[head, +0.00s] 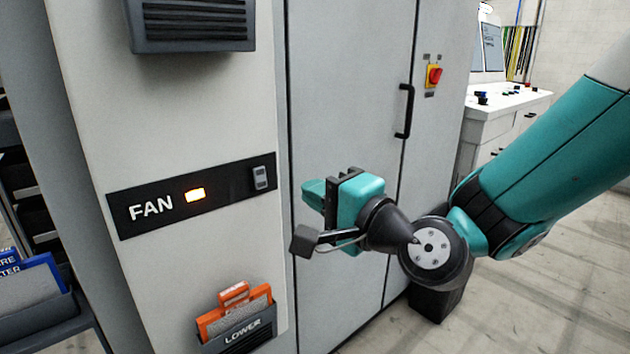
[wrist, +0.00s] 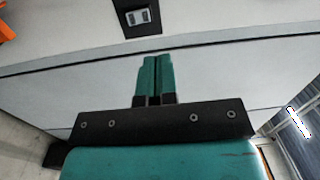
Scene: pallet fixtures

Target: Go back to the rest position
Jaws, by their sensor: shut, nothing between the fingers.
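My gripper (head: 313,193) is in front of the grey cabinet (head: 345,80), a little right of the panel marked FAN (head: 225,192). In the wrist view the two teal fingers (wrist: 154,77) lie side by side, shut and empty. The FAN panel has a lit orange lamp (head: 195,195) and a rocker switch (head: 261,177). The switch also shows in the wrist view (wrist: 138,17), beyond the fingertips and apart from them in the picture. My teal arm reaches in from the right in the head view.
A holder marked LOWER (head: 250,337) with orange-edged cards (head: 235,312) is on the cabinet below. A black door handle (head: 405,110) and a red-and-yellow switch (head: 433,76) are behind my arm. A control desk (head: 505,110) stands at the back right. Floor shows at the lower right.

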